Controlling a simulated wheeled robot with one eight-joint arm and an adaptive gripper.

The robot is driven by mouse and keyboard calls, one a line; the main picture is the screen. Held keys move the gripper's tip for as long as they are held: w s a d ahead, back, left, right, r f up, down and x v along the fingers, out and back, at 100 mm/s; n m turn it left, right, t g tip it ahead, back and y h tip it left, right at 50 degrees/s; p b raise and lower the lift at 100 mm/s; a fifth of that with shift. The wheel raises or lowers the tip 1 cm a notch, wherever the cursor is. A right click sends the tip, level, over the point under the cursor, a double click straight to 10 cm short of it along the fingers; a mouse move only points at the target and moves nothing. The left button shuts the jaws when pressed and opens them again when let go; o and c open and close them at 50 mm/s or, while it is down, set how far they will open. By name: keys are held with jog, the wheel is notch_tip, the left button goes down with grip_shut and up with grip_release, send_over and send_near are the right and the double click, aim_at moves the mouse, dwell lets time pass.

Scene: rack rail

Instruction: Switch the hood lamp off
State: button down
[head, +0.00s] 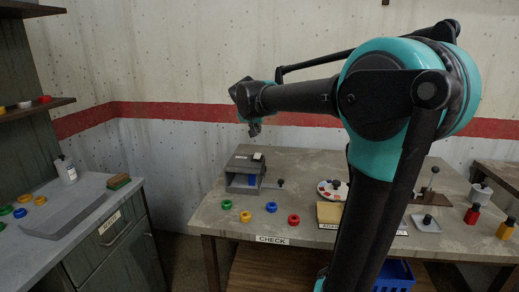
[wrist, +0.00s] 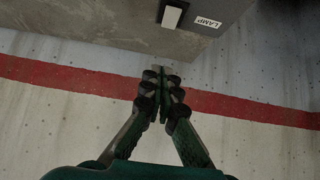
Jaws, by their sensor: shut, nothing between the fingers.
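The hood (head: 243,164) is a grey box with an open front, standing on the back left of the table. On its top are a small pale rocker switch and label, tiny in the head view. In the wrist view the hood's grey face (wrist: 110,25) fills the top, with the pale rocker switch (wrist: 172,16) in a dark frame beside a white LAMP label (wrist: 206,22). My gripper (head: 255,131) is above the hood, apart from it. In the wrist view its fingertips (wrist: 162,76) are together and empty, below the switch. I cannot tell whether the lamp is lit.
A blue item (head: 252,180) shows inside the hood. Coloured rings, including a red one (head: 293,219), lie along the table front. A round palette (head: 332,190) and a yellow block (head: 329,212) are to the right. A cabinet (head: 110,235) stands at the left.

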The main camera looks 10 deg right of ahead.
send_over(259, 155)
notch_tip(259, 155, down, 7)
jog(key=shift+r, duration=0.15)
notch_tip(259, 155, down, 3)
jog(key=shift+w+d+f, duration=0.1)
jog(key=shift+f, duration=0.55)
jog(key=shift+w+d+f+g, duration=0.1)
jog(key=shift+w+f+g, duration=0.15)
jog(key=shift+g, duration=0.15)
jog(key=shift+s, duration=0.25)
